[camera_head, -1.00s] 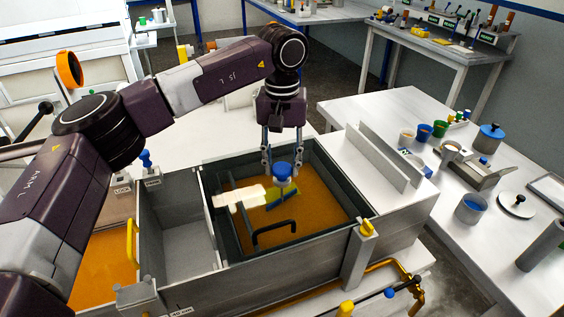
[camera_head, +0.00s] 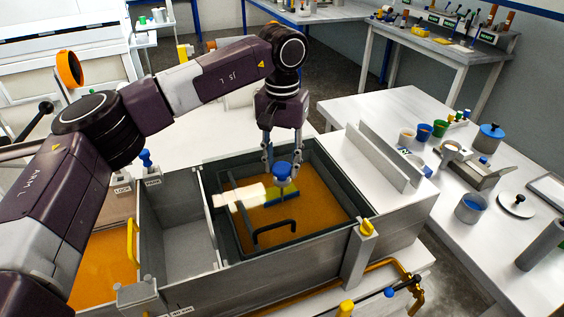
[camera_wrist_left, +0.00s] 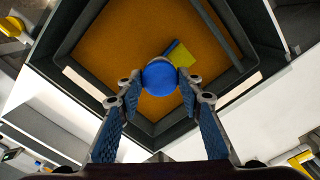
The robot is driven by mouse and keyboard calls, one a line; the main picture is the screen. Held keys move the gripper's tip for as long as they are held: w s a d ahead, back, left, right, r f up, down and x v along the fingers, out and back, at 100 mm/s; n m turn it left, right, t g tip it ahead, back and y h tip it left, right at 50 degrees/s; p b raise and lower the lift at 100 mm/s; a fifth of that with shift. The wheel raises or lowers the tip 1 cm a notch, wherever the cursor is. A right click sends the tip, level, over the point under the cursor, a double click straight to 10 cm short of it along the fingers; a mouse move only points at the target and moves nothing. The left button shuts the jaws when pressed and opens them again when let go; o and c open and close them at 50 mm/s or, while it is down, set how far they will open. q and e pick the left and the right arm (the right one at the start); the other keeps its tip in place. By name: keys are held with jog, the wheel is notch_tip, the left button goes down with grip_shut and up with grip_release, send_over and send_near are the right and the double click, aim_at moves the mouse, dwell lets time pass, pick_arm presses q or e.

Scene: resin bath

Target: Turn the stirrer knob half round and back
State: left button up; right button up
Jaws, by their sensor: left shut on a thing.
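The stirrer knob (camera_head: 283,170) is blue and stands over the orange resin bath (camera_head: 312,207). Below it a yellow-green paddle (camera_head: 281,195) shows at the resin surface. My left gripper (camera_head: 283,160) reaches down from above, with its fingers on either side of the knob. In the left wrist view the round blue knob (camera_wrist_left: 160,77) sits between the two fingertips, and the paddle (camera_wrist_left: 180,56) shows behind it. The left gripper is shut on the knob. My right gripper is in neither view.
Dark tank walls (camera_head: 341,167) surround the bath, and a black handle (camera_head: 274,230) stands at its near side. An empty grey compartment (camera_head: 188,250) lies to the left. A white table (camera_head: 400,110) with cups and tools stands at the right.

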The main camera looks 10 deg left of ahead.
aim_at(282, 167)
pick_arm(q)
jog(key=o, duration=1.2)
jog(key=shift+c, duration=0.2)
notch_tip(282, 167, up, 12)
